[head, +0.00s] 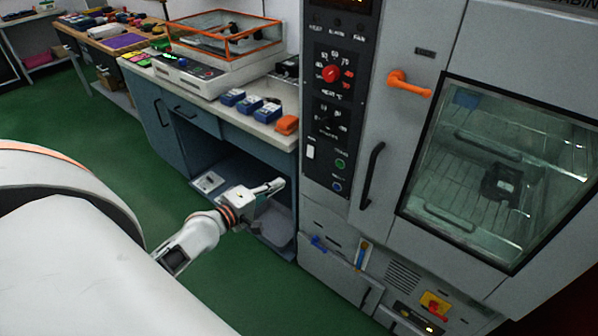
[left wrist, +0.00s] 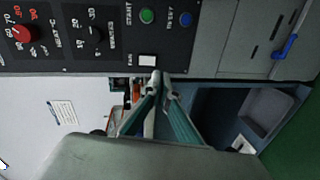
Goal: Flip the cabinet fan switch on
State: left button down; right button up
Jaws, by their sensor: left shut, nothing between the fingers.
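The cabinet fan switch (head: 310,152) is a small white rocker on the black control panel, left of the green and blue buttons in the head view. In the left wrist view the switch (left wrist: 147,60) sits beside its "FAN" label, just above my fingertips. I cannot tell which way it is flipped. My left gripper (head: 278,185) is shut and empty, below and left of the switch in the head view, apart from the panel. Its closed fingers (left wrist: 155,80) point towards the panel in the wrist view. My right gripper is not in view.
The panel also has a red knob (head: 332,74), a black knob (head: 326,122), a green button (head: 340,163) and a blue button (head: 337,187). A black door handle (head: 372,175) and an orange latch (head: 408,84) stick out to the right. The blue bench (head: 185,135) stands at left.

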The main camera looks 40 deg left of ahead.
aim_at(309, 156)
pick_arm(q)
jog(key=shift+w+a+r+n, duration=0.3)
jog(key=shift+a+r+n, duration=0.3)
jog(key=shift+a+n, duration=0.2)
jog(key=shift+w, duration=0.1)
jog(key=w, duration=0.4)
jog(key=w+f+b, duration=0.1)
jog(key=w, duration=0.3)
jog(key=w+d+b, duration=0.1)
jog(key=w, duration=0.4)
jog(key=shift+f, duration=0.4)
jog(key=shift+w, duration=0.3)
